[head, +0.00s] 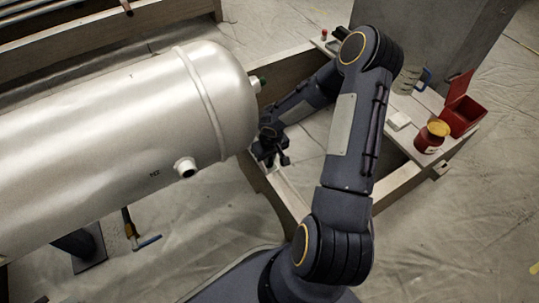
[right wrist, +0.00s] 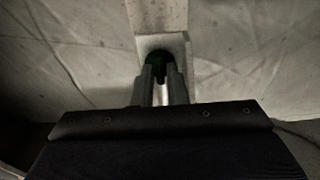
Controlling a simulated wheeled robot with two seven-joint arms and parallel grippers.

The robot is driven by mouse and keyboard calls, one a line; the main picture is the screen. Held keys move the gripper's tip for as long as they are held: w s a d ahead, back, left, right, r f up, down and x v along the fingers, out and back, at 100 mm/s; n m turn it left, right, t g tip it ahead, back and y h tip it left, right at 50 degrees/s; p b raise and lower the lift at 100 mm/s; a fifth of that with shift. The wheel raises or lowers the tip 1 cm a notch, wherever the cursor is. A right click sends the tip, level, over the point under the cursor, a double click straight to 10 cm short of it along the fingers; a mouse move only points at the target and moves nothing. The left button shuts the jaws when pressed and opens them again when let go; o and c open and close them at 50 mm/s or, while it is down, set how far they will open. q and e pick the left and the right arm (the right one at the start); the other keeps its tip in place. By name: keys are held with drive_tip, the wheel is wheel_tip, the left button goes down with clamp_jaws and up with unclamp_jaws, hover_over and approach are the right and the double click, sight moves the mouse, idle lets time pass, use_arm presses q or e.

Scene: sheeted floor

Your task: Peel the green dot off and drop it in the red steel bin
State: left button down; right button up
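My right gripper (head: 273,156) points down just off the rounded right end of the big silver tank (head: 120,130). In the right wrist view its two fingers (right wrist: 162,85) stand close together with a narrow gap. A dark green rounded thing (right wrist: 157,58) shows at the fingertips, against a pale block; I cannot tell whether the fingers grip it or whether it is the green dot. A small green spot (head: 263,80) shows by the fitting on the tank's end. The red steel bin (head: 462,116) stands lid up at the right. My left gripper is not in view.
A red can with a yellow-orange top (head: 431,137) stands beside the bin. A small white block (head: 399,121) lies on the same ledge. A timber frame (head: 395,189) borders the space below the gripper. A grey pillar (head: 440,45) rises behind.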

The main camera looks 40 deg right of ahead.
drive_tip(key=shift+f, duration=0.15)
clamp_jaws()
idle(0.5)
drive_tip(key=shift+r+p, duration=1.75)
drive_tip(key=shift+r, duration=0.75)
drive_tip(key=shift+w+r, duration=0.15)
